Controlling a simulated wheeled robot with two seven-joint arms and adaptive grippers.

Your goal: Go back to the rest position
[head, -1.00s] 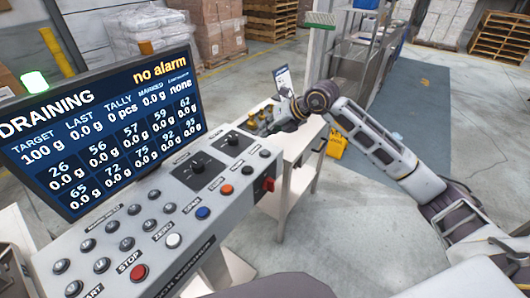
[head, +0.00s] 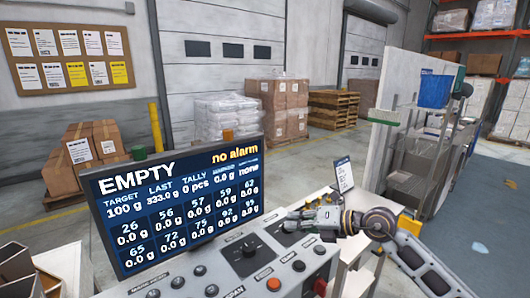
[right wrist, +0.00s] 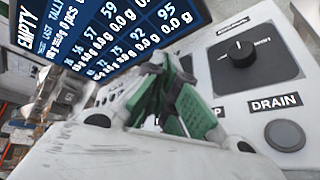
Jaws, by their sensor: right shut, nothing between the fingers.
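My right gripper (head: 288,222) is over the far right part of the control console (head: 262,266), beside the display, and its arm comes in from the right. In the right wrist view its green-padded fingers (right wrist: 168,95) are closed together with nothing between them. There they are near a grey button labelled DRAIN (right wrist: 285,135) and a black knob (right wrist: 240,50). I cannot tell whether the fingertips touch the panel. The display (head: 180,205) reads EMPTY, no alarm, target 100 g, last 333.0 g. My left gripper is not in view.
A white table (head: 365,217) with a small sign (head: 343,176) stands behind my right arm. A metal rack (head: 425,150) stands at the right beside a partition. Boxes (head: 285,108) and pallets (head: 333,109) stand far back. Floor between is clear.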

